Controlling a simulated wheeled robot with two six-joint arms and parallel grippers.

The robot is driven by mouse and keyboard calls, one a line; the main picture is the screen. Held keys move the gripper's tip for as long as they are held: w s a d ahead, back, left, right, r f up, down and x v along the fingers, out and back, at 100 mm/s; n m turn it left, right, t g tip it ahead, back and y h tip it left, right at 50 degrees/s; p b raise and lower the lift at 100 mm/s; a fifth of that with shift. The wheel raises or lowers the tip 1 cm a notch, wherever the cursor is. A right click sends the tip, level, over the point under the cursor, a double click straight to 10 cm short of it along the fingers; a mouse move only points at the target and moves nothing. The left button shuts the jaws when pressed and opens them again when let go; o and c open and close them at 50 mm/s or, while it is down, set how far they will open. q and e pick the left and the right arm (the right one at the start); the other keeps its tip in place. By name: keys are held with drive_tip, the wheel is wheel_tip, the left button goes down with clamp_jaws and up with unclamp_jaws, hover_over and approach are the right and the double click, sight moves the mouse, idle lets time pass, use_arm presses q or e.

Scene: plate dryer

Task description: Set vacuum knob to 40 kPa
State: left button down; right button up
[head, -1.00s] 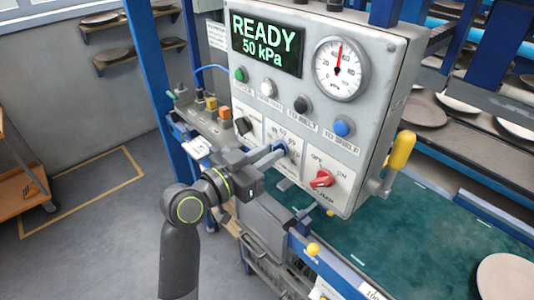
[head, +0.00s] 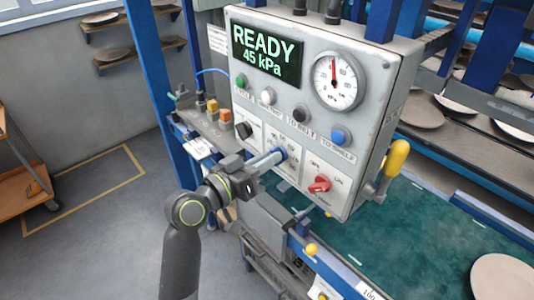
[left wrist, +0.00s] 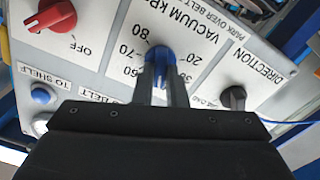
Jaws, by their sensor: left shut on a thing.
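The blue vacuum knob (head: 282,153) is on the front of the grey control box (head: 374,127), below the buttons. My left gripper (head: 273,158) reaches it from the left. In the left wrist view the two fingers (left wrist: 161,82) are shut on the blue knob (left wrist: 159,52), one on each side. Scale numbers such as 80, 70, 60, 30 and 20 show around it; the rest of the scale is covered by the fingers. The green display (head: 265,51) reads READY, 45 kPa. The needle of the round gauge (head: 338,82) points almost straight up.
Beside the knob are the red pump switch (head: 320,184) and the black direction knob (head: 243,130). A row of buttons, including a blue one (head: 340,136), sits above. A yellow-handled lever (head: 396,158) sticks out at the box's right side. A green belt lies below.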

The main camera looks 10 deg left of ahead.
use_arm(q)
drive_tip(key=shift+n+p, duration=0.9)
drive_tip(key=shift+n, duration=0.6)
drive_tip(key=c, duration=1.5)
unclamp_jaws()
drive_tip(key=shift+a, duration=0.1)
drive_tip(key=shift+o, duration=0.2)
